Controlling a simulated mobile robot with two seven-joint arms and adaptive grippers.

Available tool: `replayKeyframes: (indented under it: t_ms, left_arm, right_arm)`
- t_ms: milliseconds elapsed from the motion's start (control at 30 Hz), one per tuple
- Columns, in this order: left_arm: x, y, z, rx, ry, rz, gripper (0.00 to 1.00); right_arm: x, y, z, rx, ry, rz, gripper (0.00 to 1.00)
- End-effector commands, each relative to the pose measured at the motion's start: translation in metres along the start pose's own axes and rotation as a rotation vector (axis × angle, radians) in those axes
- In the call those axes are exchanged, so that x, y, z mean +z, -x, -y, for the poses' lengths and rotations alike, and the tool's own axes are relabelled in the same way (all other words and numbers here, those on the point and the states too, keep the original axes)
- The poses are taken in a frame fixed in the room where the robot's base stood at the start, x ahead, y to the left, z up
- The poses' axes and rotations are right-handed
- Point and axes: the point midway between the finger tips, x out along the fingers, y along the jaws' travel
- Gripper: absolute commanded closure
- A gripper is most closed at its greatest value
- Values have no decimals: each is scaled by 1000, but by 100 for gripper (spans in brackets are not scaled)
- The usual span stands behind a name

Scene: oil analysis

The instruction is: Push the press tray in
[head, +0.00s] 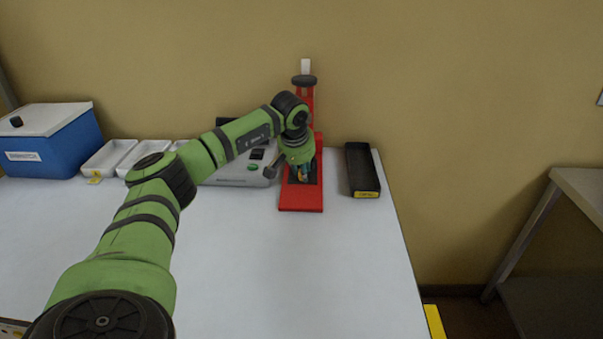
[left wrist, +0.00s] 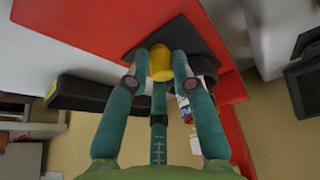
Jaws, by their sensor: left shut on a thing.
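The red press (head: 301,199) stands near the back right of the white table, with an upright column behind my left wrist. In the left wrist view its red frame (left wrist: 90,35) runs around a dark plate (left wrist: 190,33), which looks like the press tray. My left gripper (head: 302,172) is low at the front of the press. In the left wrist view its teal fingers (left wrist: 162,72) are shut around a small yellow piece (left wrist: 160,60) at the dark plate. My wrist hides part of the press in the head view, so how far in the tray sits cannot be told. My right gripper is out of view.
A black tray (head: 361,170) stands close to the right of the press. A grey instrument (head: 238,175) is to its left. White trays (head: 108,157) and a blue box (head: 54,142) stand further left. The front of the table (head: 300,275) is clear.

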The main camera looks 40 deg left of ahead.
Motion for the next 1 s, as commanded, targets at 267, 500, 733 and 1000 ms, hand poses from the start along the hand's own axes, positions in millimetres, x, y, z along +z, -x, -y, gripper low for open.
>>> replayKeyframes:
  t_ms: [267, 500, 733, 1000]
  left_arm:
    - [-26, -8, 7, -2, 1, -5, 100]
    - [-30, -9, 9, -4, 0, -13, 100]
    - [-31, -8, 10, -3, 3, -14, 54]
    - [-28, -10, 8, -3, 1, -6, 54]
  right_arm:
    - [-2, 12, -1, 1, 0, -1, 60]
    - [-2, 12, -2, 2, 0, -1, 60]
    - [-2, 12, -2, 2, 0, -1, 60]
    - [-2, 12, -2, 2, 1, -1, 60]
